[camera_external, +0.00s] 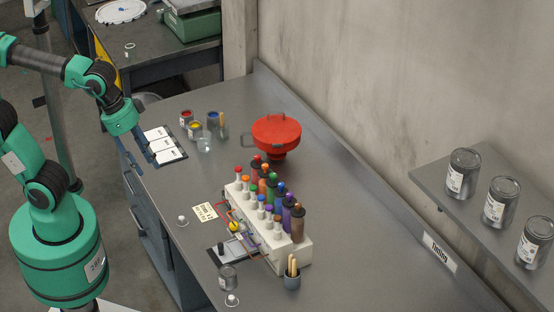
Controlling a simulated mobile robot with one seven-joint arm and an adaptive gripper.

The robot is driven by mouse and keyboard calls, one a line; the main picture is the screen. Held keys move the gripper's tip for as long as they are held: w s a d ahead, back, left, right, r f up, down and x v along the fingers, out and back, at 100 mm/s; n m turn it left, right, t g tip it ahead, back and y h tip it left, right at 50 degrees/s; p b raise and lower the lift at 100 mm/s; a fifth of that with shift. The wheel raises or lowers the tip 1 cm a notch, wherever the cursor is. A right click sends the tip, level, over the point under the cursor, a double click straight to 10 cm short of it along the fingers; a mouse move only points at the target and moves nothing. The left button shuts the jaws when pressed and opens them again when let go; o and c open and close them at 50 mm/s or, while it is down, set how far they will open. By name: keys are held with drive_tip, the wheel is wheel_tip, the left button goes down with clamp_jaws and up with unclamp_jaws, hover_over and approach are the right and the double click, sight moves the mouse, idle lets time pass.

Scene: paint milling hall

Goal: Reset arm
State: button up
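My green and black arm reaches in from the left edge of the view. My gripper (146,167) hangs below the green wrist at the left edge of the grey workbench (345,240). Its two dark fingers look apart, with nothing seen between them. The gripper is just left of a dark board with white cards (160,145); I cannot tell how high above the bench it is.
A rack of coloured bottles (275,245) stands mid-bench, with a red round vessel (277,133) behind it. Small paint pots (195,130) stand right of the gripper. Cans (463,173) line a right shelf. A brush cup (292,278) stands in front.

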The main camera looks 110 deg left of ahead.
drive_tip(key=s+d+f+m+b, duration=0.1)
drive_tip(key=s+d+f+m, duration=0.1)
drive_tip(key=s, duration=0.2)
drive_tip(key=s+d+f+m+t, duration=0.1)
drive_tip(key=s+f+m, duration=0.1)
drive_tip(key=s, duration=0.2)
drive_tip(key=shift+d+f+m+b, duration=0.2)
drive_tip(key=shift+d+m+b, duration=0.1)
drive_tip(key=shift+d+b, duration=0.05)
drive_tip(key=shift+r, duration=0.15)
idle(2.5)
